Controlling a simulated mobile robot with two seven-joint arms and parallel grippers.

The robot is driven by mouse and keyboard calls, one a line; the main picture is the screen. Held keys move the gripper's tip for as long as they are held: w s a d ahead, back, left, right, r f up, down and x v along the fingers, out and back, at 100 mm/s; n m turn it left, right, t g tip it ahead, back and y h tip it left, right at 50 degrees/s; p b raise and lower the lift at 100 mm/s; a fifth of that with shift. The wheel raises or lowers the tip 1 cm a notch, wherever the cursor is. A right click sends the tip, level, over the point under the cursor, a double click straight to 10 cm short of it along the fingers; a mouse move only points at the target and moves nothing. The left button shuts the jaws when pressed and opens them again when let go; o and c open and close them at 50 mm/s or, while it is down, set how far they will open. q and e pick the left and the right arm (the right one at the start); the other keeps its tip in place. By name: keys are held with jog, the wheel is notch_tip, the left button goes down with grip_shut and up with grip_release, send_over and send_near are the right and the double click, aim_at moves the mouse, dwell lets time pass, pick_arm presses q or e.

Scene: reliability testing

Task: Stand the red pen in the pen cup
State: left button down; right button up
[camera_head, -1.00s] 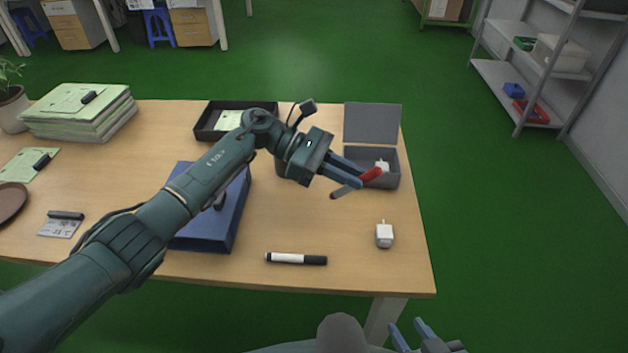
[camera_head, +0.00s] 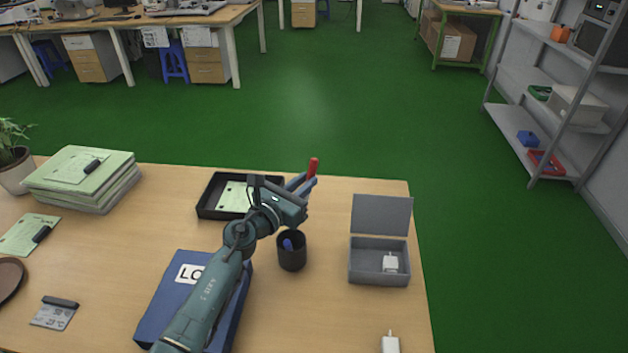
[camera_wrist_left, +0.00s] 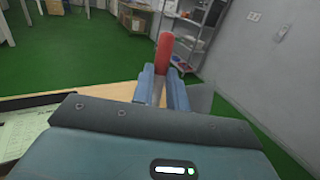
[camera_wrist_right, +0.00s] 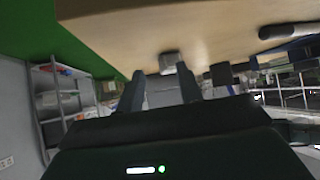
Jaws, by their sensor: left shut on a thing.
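The left wrist view also shows the red pen (camera_wrist_left: 163,58) between the two blue fingers (camera_wrist_left: 163,88). The pen is outside the cup. My right gripper (camera_wrist_right: 160,88) shows only in its own wrist view, fingers apart and empty.
A black tray (camera_head: 207,210) lies behind the left wrist, and a blue binder (camera_head: 172,290) lies under my left arm. A grey open box (camera_head: 378,276) holding a white charger (camera_head: 390,263) stands right of the cup. Another white charger (camera_head: 389,344) is at the front right.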

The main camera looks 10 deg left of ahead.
pick_arm(q)
jog(key=shift+s+a+f+b, duration=0.1)
jog(key=shift+s+f+b, duration=0.15)
jog(key=shift+f+b, duration=0.25)
jog(key=shift+s+f+b, duration=0.2)
jog(key=shift+f+b, duration=0.1)
jog(key=shift+f, duration=0.25)
pick_arm(e)
jog(key=shift+a+f, duration=0.15)
jog(key=shift+f, duration=0.25)
jog(key=b, duration=0.2)
jog(key=shift+w+a+f+t+b, duration=0.25)
jog(key=shift+a+f+t+b, duration=0.05)
jog(key=shift+a+t+b, duration=0.1)
jog(key=shift+a+f+y+b, duration=0.2)
jog(key=shift+f+y+b, duration=0.1)
jog(key=shift+b, duration=0.2)
jog(key=shift+w+a+b, duration=0.25)
jog(key=shift+a+b, duration=0.1)
jog(key=shift+b, duration=0.45)
jog(key=shift+a+f+n+y+b, duration=0.3)
jog(key=shift+y+b, duration=0.2)
jog(key=shift+b, duration=0.45)
pick_arm(q)
jog(key=s+a+f, duration=0.2)
jog(key=s+f, duration=0.1)
jog(key=f, duration=0.6)
jog(key=c, duration=1.3)
grip_release()
jog(key=shift+s, duration=0.1)
